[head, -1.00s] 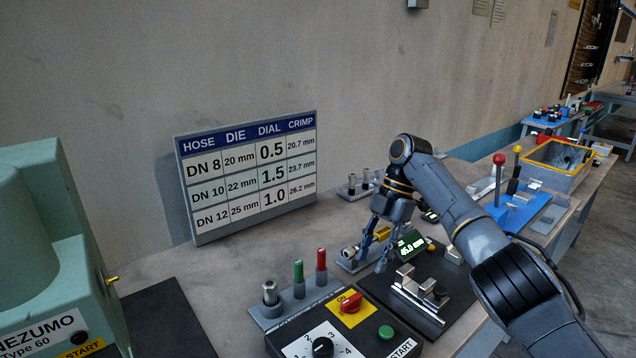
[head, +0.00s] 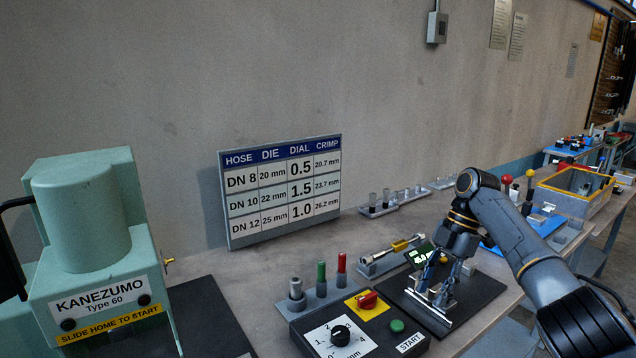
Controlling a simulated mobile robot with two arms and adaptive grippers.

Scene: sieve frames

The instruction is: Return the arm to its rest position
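My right arm comes in from the lower right, and its gripper (head: 438,289) points down over the black mat (head: 487,290) on the bench. Its two fingers look spread, with nothing seen between them. They overlap the metal rest (head: 418,308) and the small green-lit display (head: 418,256) in the picture; I cannot tell whether they touch either. A rod-like piece with a yellow band (head: 400,246) lies in a grey holder behind, apart from the gripper. My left gripper is not in view.
A green press (head: 95,235) stands at the left. A control box (head: 375,340) and a rack with coloured pins (head: 320,290) stand in front of the chart board (head: 282,195). A yellow-rimmed bin (head: 570,200) is at the right.

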